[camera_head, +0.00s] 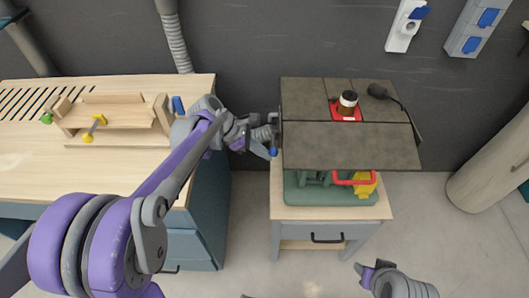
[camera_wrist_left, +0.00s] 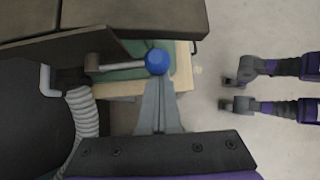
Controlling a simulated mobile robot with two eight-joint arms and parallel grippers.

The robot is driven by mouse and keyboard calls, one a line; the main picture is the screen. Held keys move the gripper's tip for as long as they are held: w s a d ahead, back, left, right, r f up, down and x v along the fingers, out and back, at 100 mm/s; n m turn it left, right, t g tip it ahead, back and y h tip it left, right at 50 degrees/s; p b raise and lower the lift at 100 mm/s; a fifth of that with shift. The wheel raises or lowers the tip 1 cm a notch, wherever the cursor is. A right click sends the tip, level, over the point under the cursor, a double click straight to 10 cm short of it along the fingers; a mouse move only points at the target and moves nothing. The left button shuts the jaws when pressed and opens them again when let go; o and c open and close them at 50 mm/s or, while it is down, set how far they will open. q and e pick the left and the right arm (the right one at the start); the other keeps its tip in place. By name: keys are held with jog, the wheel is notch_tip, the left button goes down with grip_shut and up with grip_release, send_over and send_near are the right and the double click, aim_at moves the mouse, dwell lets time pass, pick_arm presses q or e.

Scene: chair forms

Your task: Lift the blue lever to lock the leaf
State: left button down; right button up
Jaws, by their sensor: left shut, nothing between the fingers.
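The blue lever shows best in the left wrist view, where a short grey metal rod ends in a round blue knob (camera_wrist_left: 157,61). My right gripper (camera_head: 374,270) is low, far from the lever.
The machine has a green base (camera_head: 300,190) on a small wooden-topped cabinet (camera_head: 330,212). A jar (camera_head: 347,102) stands on a red plate on the top. A workbench (camera_head: 120,160) with a wooden jig stands left. A beige cylinder (camera_head: 485,185) stands right. Floor in front is clear.

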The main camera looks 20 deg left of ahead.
pick_arm(q)
jog(key=s+a+r+b, duration=0.1)
jog(key=a+r, duration=0.2)
jog(key=a, duration=0.4)
jog(key=shift+s+r+b, duration=0.35)
jog(key=shift+s+r, duration=0.05)
dwell(0.3)
jog(key=s+d+m+t+y+p, duration=0.1)
jog(key=s+d+m+y+p, duration=0.1)
jog(key=s+m, duration=0.8)
jog(key=s+d+f+m+t+y+p, duration=0.1)
jog(key=s+m+y+p, duration=0.4)
jog(key=s+m, duration=0.5)
jog(key=shift+s+d+m+t+y, duration=0.3)
jog(key=shift+d+m+t, duration=0.15)
jog(key=shift+d, duration=0.2)
